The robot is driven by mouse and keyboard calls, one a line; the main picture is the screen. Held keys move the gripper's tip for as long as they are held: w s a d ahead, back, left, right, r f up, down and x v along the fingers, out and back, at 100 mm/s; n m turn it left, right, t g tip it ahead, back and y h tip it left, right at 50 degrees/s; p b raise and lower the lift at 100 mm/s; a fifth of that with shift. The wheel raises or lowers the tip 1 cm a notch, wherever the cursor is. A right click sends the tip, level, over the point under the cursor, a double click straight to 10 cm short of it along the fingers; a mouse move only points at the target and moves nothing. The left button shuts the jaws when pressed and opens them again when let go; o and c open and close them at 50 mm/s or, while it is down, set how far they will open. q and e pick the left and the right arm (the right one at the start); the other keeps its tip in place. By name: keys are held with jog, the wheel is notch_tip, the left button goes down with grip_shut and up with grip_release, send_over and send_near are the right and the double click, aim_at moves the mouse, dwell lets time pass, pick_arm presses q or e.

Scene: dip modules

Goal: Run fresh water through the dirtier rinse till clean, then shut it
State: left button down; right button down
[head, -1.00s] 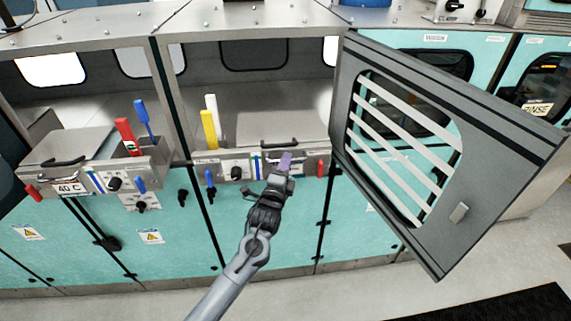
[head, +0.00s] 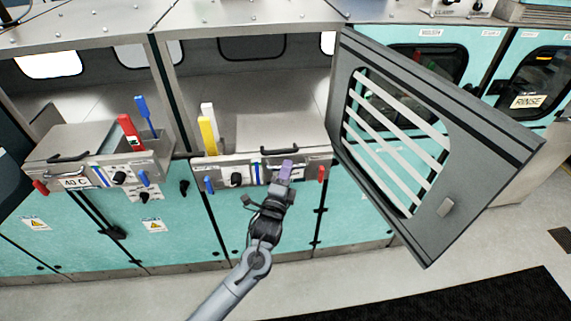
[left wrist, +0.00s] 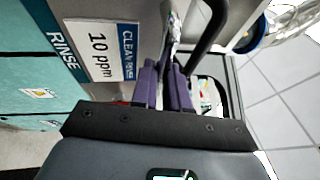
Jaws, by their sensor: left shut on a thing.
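The middle rinse module (head: 225,172) has a steel front panel with a black knob (head: 236,180), a blue lever (head: 209,185) hanging at left and a red lever (head: 321,173) at right. My left gripper (head: 286,168) is at the panel's right half, just below the black lid handle (head: 280,150). In the left wrist view, its purple fingers (left wrist: 165,85) are shut on a narrow light part (left wrist: 174,40) of the front, mostly hidden between them. Beside it a label (left wrist: 103,42) reads "10 ppm" and "CLEAN RINSE". My right gripper is out of view.
A grey slatted door (head: 435,205) stands open right of the module. At left is another module marked "40 C" (head: 74,183), with red (head: 130,132) and blue (head: 142,112) upright handles. Yellow (head: 207,134) and white uprights stand behind the middle panel.

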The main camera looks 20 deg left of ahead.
pick_arm(q)
jog(key=c, duration=1.4)
grip_release()
jog(key=a+v, duration=0.1)
jog(key=v, duration=0.9)
jog(key=shift+s+d+b, duration=0.4)
jog(key=shift+d+b, duration=0.05)
